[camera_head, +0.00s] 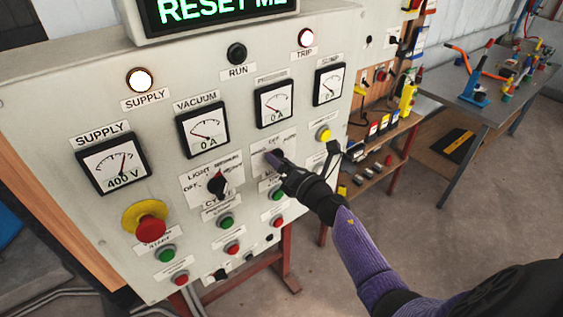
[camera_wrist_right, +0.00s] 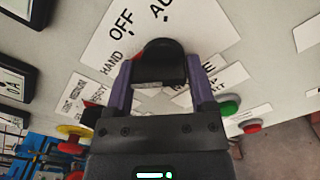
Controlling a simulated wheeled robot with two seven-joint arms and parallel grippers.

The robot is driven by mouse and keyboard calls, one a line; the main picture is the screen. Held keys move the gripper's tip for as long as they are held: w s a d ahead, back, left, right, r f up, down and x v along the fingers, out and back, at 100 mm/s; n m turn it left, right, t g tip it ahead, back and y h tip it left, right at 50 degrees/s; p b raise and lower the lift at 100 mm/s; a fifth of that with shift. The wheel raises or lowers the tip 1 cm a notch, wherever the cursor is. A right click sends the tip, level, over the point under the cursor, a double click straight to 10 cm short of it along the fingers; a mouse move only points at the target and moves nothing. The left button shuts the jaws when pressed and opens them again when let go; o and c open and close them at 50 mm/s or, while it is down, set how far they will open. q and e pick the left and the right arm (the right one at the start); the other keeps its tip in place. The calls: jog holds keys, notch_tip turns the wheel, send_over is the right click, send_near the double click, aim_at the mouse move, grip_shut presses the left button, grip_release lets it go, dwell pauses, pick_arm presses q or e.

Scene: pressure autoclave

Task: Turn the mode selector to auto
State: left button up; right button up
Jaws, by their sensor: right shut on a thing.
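The mode selector is a black knob (camera_wrist_right: 160,62) on a white plate (camera_wrist_right: 100,48) lettered HAND, OFF and AUTO in the right wrist view. My right gripper (camera_wrist_right: 160,84) is shut on this knob, one purple finger on each side of it. In the head view my right gripper (camera_head: 276,160) reaches the panel from the right and hides most of the knob; the plate (camera_head: 262,142) shows above it. I cannot tell for sure which marking the knob points to. My left gripper is not in view.
The grey panel (camera_head: 60,100) also carries a light selector (camera_head: 217,184), a red emergency button (camera_head: 150,228) with yellow collar, gauges and several push buttons close to my gripper. A lit RESET ME display (camera_head: 215,10) is on top.

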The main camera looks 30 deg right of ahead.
jog(key=shift+c, duration=0.8)
jog(key=m+p, duration=0.1)
jog(key=m, duration=0.3)
jog(key=shift+r+m, duration=0.15)
jog(key=shift+m, duration=0.15)
jog(key=m+p, duration=0.1)
jog(key=m, duration=0.4)
jog(key=shift+d+r+m, duration=0.1)
jog(key=shift+d+m, duration=0.05)
jog(key=shift+m, duration=0.15)
jog(key=m, duration=0.4)
jog(key=shift+p, duration=0.4)
jog(key=m, duration=0.5)
jog(key=shift+d+p, duration=0.15)
jog(key=shift+p, duration=0.15)
jog(key=shift+m, duration=0.5)
